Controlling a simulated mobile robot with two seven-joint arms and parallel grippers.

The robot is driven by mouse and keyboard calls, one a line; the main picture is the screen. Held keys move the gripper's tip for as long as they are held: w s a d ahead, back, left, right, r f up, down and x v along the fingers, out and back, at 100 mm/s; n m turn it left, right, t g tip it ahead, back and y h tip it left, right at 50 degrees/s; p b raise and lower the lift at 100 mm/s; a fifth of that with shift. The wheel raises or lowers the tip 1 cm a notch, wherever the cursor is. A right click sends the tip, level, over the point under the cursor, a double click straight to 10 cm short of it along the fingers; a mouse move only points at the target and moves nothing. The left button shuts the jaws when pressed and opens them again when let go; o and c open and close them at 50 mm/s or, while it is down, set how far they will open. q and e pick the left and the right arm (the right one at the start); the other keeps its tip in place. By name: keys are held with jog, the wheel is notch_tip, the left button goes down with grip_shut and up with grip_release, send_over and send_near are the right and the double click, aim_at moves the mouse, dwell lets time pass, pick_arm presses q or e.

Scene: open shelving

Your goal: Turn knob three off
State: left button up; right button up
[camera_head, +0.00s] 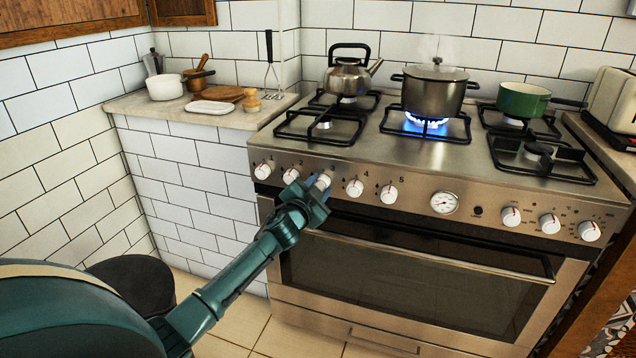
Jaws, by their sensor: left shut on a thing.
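Knob three (323,182) is a white knob on the stove's steel front panel, the third from the left. My left gripper (319,187) is shut on it, and the fingers hide part of the knob and its marking. I cannot tell which way it is turned. A blue flame (426,124) burns on the middle burner under a dark lidded pot (434,90), which gives off steam. My right gripper is not in view.
Knobs two (290,176) and four (355,187) sit close on either side of the gripper. The oven door handle (430,257) runs below. A kettle (347,76) and a green pan (523,100) stand on other burners. The counter at the left holds kitchenware.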

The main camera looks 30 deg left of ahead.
pick_arm(q)
jog(key=shift+r+m+p, duration=0.1)
jog(key=shift+m+p, duration=0.25)
jog(key=shift+m, duration=0.65)
jog(key=m+p, duration=0.1)
jog(key=m, duration=0.2)
jog(key=shift+y, duration=0.3)
jog(key=shift+m+g, duration=0.3)
jog(key=shift+m, duration=0.8)
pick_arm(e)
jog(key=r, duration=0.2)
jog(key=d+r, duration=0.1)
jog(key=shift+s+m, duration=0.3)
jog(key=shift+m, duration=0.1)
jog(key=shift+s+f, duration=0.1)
pick_arm(q)
jog(key=o, duration=1)
